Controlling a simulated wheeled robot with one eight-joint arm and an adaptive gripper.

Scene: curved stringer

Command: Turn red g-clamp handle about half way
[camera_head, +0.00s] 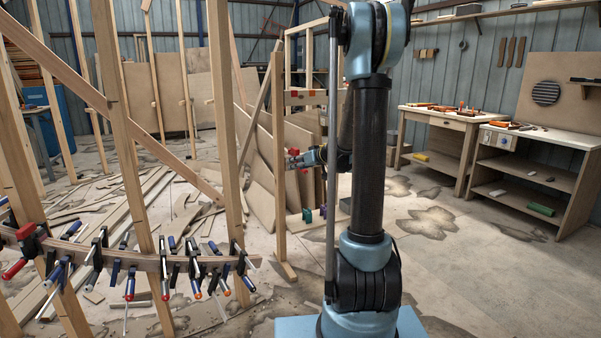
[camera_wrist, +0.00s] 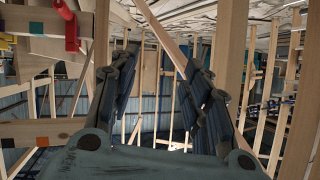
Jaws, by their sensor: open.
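A red clamp (camera_head: 27,232) sits on the curved wooden stringer (camera_head: 140,262) at the far left of the head view. A red handle (camera_head: 14,268) hangs below it, angled down to the left. My gripper (camera_head: 291,162) is small in the head view, beyond a wooden post, well away to the right of that clamp. In the wrist view my gripper (camera_wrist: 156,62) has its two dark fingers spread, with nothing between them. A red clamp-like part (camera_wrist: 69,24) shows at the upper left of the wrist view; I cannot tell which clamp it is.
Several blue and black clamps (camera_head: 190,262) crowd the stringer. Upright wooden posts (camera_head: 228,130) stand near my arm. Loose planks (camera_head: 130,205) litter the floor at left. Workbenches (camera_head: 440,125) stand at right, with open floor before them. Wooden beams surround the fingers in the wrist view.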

